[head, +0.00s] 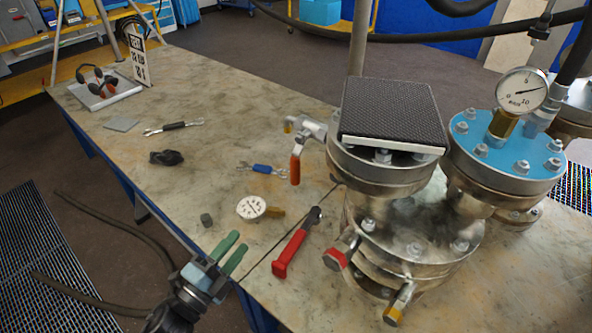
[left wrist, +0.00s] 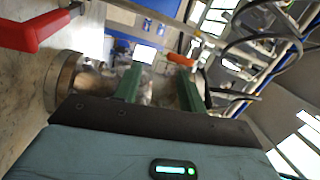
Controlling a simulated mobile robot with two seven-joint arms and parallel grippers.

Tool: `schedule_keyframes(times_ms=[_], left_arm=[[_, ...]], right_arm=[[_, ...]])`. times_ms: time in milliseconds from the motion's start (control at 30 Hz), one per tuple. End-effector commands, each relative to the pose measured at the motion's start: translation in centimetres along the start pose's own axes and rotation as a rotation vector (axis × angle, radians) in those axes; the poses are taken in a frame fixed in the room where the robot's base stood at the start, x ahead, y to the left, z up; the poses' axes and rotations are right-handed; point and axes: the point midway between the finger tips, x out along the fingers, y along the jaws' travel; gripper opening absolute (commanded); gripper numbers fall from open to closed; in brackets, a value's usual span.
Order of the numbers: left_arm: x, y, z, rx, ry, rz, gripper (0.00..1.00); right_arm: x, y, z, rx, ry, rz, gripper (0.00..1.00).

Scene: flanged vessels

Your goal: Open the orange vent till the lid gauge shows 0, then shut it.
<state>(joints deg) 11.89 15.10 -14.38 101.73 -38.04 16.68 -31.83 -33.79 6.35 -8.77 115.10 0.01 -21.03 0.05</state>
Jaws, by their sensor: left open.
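The orange vent handle (head: 295,168) hangs down from a small silver valve (head: 308,128) on the left side of the vessel under a black textured pad. The lid gauge (head: 522,90) stands on the blue lid (head: 505,155) at the right; its needle points right, well off 0. My left gripper (head: 238,244) is open and empty over the table's front edge, below and left of the vent and apart from it. In the left wrist view the orange handle (left wrist: 181,60) shows beyond the green fingertips, near the right one. My right gripper is out of view.
Red (head: 340,252) and yellow (head: 398,303) handled fittings stick out of the lower vessel. The table's left middle is mostly clear.

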Motion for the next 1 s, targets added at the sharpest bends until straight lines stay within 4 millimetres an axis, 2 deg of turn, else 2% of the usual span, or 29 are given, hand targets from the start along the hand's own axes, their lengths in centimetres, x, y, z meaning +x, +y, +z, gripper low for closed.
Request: schedule_keyframes(times_ms=[33, 200, 300, 500, 700, 1000], left_arm=[[1.8, -0.6, 0.1, 0.127, 0.066, -0.039, 0.41], [6.7, -4.0, -0.5, 0.571, 0.277, -0.171, 0.41], [9.0, -5.5, -0.8, 0.833, 0.391, -0.244, 0.41], [12.2, -7.8, -0.6, 1.284, 0.576, -0.349, 0.41], [13.6, -9.0, 0.1, 1.531, 0.674, -0.393, 0.41], [14.0, -9.3, 0.1, 1.582, 0.694, -0.401, 0.41]], right_arm=[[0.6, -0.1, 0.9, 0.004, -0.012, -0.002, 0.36], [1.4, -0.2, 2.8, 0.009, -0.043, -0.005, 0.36], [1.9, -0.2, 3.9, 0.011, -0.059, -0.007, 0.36], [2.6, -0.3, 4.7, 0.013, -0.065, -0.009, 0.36], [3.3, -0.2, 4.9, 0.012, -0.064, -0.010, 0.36], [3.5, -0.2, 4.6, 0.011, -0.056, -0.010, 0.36]])
